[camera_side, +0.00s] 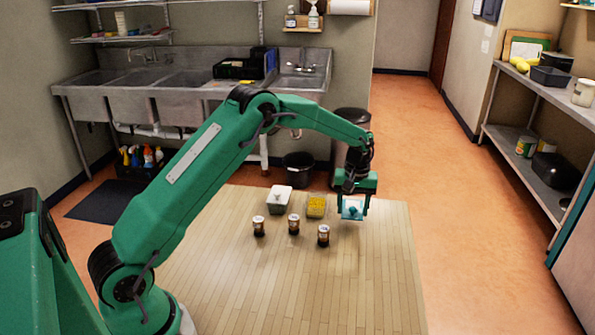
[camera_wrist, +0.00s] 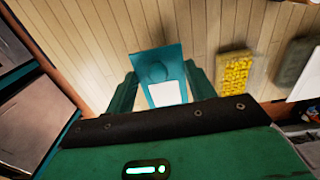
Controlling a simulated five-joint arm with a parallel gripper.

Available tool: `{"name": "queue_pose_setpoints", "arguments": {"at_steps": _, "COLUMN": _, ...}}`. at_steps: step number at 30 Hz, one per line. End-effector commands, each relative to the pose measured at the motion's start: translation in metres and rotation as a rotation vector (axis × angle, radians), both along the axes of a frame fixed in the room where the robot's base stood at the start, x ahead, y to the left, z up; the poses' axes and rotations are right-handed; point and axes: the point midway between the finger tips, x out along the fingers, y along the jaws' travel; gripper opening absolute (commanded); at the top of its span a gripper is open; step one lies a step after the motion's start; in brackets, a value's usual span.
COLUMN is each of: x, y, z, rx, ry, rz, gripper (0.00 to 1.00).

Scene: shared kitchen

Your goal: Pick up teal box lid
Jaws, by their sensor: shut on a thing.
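My gripper (camera_side: 354,204) is at the back right of the wooden table and points down, shut on the teal box lid (camera_side: 351,212).
A grey box with a pale lid (camera_side: 280,201) stands left of the yellow-filled box. The front and right of the table (camera_side: 378,285) are clear.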

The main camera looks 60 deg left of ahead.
Motion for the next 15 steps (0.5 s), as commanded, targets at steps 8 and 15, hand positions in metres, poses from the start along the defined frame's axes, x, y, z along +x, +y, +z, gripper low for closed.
{"name": "queue_pose_setpoints", "arguments": {"at_steps": 8, "x": -0.018, "y": -0.040, "z": 0.032, "rx": 0.000, "ry": -0.001, "rz": -0.004, "gripper": 0.33}}
{"name": "queue_pose_setpoints", "arguments": {"at_steps": 15, "x": -0.035, "y": -0.077, "z": 0.056, "rx": 0.000, "ry": -0.001, "rz": -0.003, "gripper": 0.33}}
